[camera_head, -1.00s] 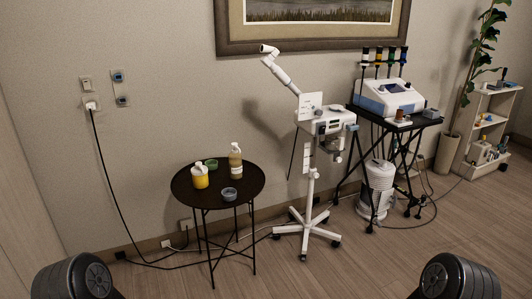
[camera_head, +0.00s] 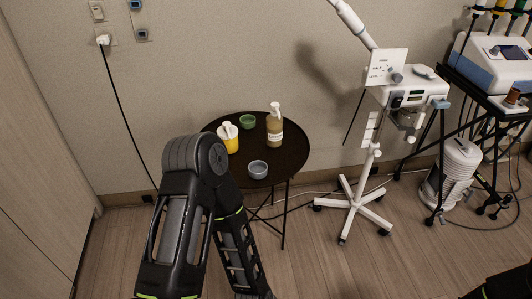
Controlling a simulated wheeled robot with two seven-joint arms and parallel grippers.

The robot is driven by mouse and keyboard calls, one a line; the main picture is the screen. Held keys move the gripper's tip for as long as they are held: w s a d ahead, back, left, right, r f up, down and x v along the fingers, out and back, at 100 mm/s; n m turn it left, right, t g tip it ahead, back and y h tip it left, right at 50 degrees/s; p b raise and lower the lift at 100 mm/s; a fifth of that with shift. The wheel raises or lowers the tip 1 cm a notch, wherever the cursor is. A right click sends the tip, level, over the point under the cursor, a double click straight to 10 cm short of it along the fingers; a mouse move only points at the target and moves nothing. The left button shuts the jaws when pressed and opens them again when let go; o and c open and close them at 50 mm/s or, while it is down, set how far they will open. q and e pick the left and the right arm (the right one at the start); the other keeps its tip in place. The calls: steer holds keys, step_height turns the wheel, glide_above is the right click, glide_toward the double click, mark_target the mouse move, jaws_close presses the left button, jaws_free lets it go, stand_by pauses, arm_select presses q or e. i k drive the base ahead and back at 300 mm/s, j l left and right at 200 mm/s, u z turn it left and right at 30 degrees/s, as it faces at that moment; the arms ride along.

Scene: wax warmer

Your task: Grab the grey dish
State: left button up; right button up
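The grey dish (camera_head: 258,169) is a small round bowl near the front edge of the round dark table (camera_head: 290,157). A green dish (camera_head: 247,121) sits toward the back of the table. A yellow container (camera_head: 229,138) stands at the left and a pump bottle (camera_head: 274,126) at the back right. My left arm is raised in front of the table's left side, apart from the grey dish in the picture. Its gripper is not visible. Only a dark part of my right arm shows at the bottom right corner, without its gripper.
A white steamer stand (camera_head: 364,194) with a wheeled base is right of the table. A black cart (camera_head: 509,108) with a white machine stands farther right. A cable (camera_head: 124,110) hangs from the wall outlet at left. Wooden floor is open in front.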

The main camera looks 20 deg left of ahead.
mark_target(257, 168)
steer(key=i+l+u, duration=0.25)
steer(key=i, duration=0.25)
steer(key=i+l+u, duration=0.25)
steer(key=i, duration=0.2)
